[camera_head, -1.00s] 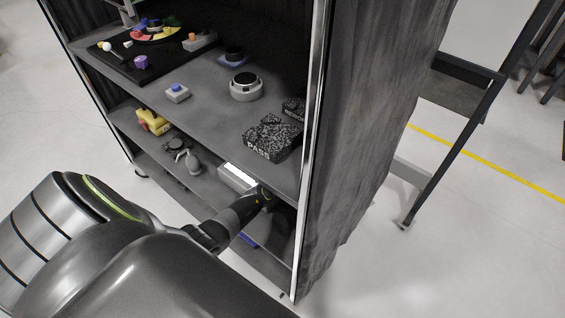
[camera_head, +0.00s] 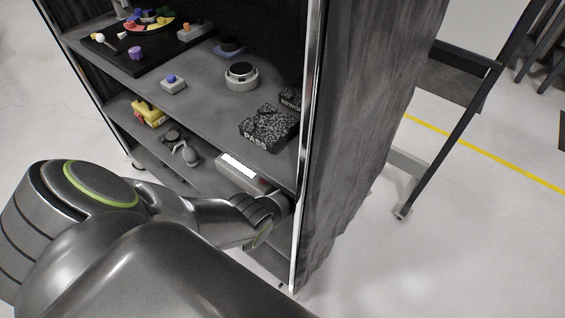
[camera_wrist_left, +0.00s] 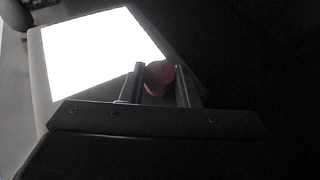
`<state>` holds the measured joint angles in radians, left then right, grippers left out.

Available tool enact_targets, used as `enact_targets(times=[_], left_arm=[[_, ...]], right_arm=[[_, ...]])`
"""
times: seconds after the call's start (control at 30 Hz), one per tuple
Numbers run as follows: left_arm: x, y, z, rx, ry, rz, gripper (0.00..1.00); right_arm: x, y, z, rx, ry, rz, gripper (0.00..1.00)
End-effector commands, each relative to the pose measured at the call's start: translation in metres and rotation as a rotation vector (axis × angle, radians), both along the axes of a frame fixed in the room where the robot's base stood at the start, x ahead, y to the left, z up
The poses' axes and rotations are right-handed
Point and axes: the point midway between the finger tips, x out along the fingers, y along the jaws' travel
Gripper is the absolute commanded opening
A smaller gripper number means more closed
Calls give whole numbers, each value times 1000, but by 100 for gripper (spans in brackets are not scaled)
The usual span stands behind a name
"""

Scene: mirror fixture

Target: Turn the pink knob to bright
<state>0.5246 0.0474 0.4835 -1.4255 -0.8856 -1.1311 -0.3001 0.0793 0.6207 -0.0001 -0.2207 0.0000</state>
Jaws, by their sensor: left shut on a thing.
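The pink knob (camera_wrist_left: 159,78) is between the two fingers of my left gripper (camera_wrist_left: 160,72) in the left wrist view. The gripper is shut on it. The knob sits beside a bright white lit panel (camera_wrist_left: 100,52) on a light box. In the head view the box with its white panel (camera_head: 238,165) is at the right end of the lower shelf, and my left arm reaches to it from below. The fingers are hidden or too small there. Which way the knob points cannot be told. My right gripper is not in view.
The upper shelf (camera_head: 200,105) holds a round dial (camera_head: 241,75), a blue-button box (camera_head: 173,84) and dark speckled blocks (camera_head: 268,128). A yellow object (camera_head: 149,113) is on the lower shelf. The cabinet's metal-edged side wall (camera_head: 313,140) stands close right of my arm.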

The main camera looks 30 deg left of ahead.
Motion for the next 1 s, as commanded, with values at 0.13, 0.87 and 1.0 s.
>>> enact_targets(times=[0.13,0.87,1.0], left_arm=[[4,1,3,4,-8,41,6],[2,0,3,3,-3,66,50],[2,0,2,2,-1,66,50]], right_arm=[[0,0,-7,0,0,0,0],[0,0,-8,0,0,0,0],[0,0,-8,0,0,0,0]])
